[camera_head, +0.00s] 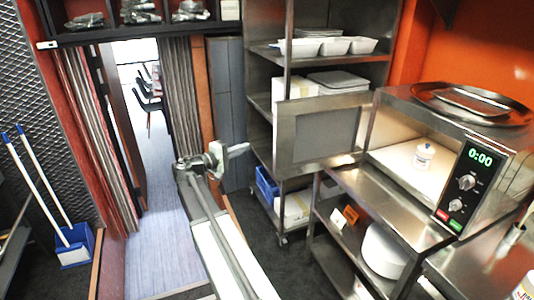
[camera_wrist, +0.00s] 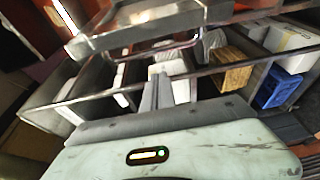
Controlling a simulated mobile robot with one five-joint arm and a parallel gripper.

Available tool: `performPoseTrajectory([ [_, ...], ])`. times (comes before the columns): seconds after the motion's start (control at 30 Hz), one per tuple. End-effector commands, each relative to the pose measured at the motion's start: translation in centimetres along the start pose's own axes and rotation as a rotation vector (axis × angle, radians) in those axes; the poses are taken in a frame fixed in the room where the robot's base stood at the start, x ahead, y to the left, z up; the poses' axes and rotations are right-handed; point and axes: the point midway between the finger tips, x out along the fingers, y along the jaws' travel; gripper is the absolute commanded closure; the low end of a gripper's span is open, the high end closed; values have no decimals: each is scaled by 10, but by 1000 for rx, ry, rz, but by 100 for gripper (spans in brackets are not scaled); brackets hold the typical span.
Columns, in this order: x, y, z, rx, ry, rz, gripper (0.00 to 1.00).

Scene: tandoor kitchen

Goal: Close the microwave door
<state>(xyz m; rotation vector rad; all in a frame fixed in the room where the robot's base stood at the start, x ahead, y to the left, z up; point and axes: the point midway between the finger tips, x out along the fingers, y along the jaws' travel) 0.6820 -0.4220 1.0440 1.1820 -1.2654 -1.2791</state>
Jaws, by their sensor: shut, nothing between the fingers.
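The microwave (camera_head: 480,170) stands on a steel shelf unit at the right, with a display reading 0:00 and dials on its front. Its door (camera_head: 322,133) is open and swung out to the left, showing a grey window panel. A small white bottle with a yellowish label (camera_head: 424,157) stands inside the lit cavity. My gripper (camera_head: 238,149) is to the left of the door and apart from it, shut and empty. In the wrist view my gripper (camera_wrist: 157,85) points toward shelving, and its fingers are together.
A metal tray (camera_head: 470,102) lies on top of the microwave. A steel rack (camera_head: 268,60) with white containers (camera_head: 330,46) stands behind the door. A blue crate (camera_head: 267,187) sits low on the rack. The doorway floor (camera_head: 165,200) is clear.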

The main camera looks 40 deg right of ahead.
Motion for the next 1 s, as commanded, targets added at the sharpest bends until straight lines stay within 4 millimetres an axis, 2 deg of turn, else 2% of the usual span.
performPoseTrajectory([
  [0.17, 5, 5, 0, -3, -2, 18, 100],
  [0.27, 15, 5, 0, -3, -4, 17, 100],
  [0.7, 107, 6, 1, -3, -5, 15, 100],
  [0.8, 95, 5, 23, -3, -2, 14, 100],
  [1.0, 89, 5, 38, -3, -2, 14, 100],
])
